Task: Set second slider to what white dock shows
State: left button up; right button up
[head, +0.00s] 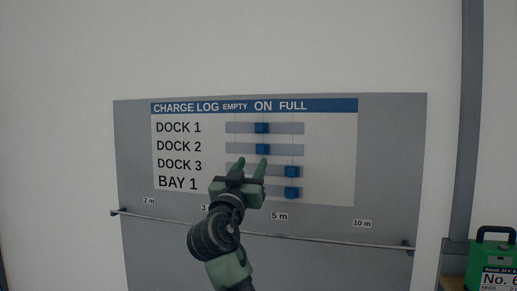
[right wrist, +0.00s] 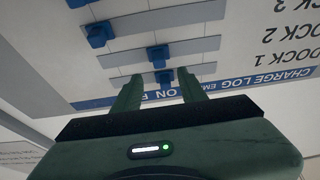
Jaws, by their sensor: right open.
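The second slider, a blue block (head: 263,149) on the DOCK 2 row, stands under ON; it also shows in the right wrist view (right wrist: 157,55). The DOCK 1 slider (head: 262,128) stands under ON too. The DOCK 3 slider (head: 292,171) and BAY 1 slider (head: 292,192) stand under FULL. My right gripper (head: 251,165) is open and empty in front of the board, fingertips just below the second slider in the head view. In the right wrist view, the DOCK 1 slider (right wrist: 164,77) appears between its fingers (right wrist: 160,78). No white dock shows. My left gripper is out of view.
The CHARGE LOG board (head: 332,150) is on a grey panel (head: 392,150) on a pale wall. A metal rail (head: 330,240) crosses the panel below the board. A green case (head: 495,258) marked "No. 6", partly cut off, stands at the lower right.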

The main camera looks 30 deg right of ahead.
aim_at(260, 150)
jog(key=p+x, duration=0.1)
jog(key=x, duration=0.1)
jog(key=p+x, duration=0.1)
jog(key=x, duration=0.1)
jog(key=p+x, duration=0.1)
jog(key=x, duration=0.1)
jog(key=shift+d+r+p, duration=0.15)
jog(key=shift+r+p, duration=0.15)
jog(key=shift+r, duration=0.05)
jog(key=shift+w+d, duration=0.4)
jog(key=shift+w, duration=0.05)
grip_shut()
dwell(0.7)
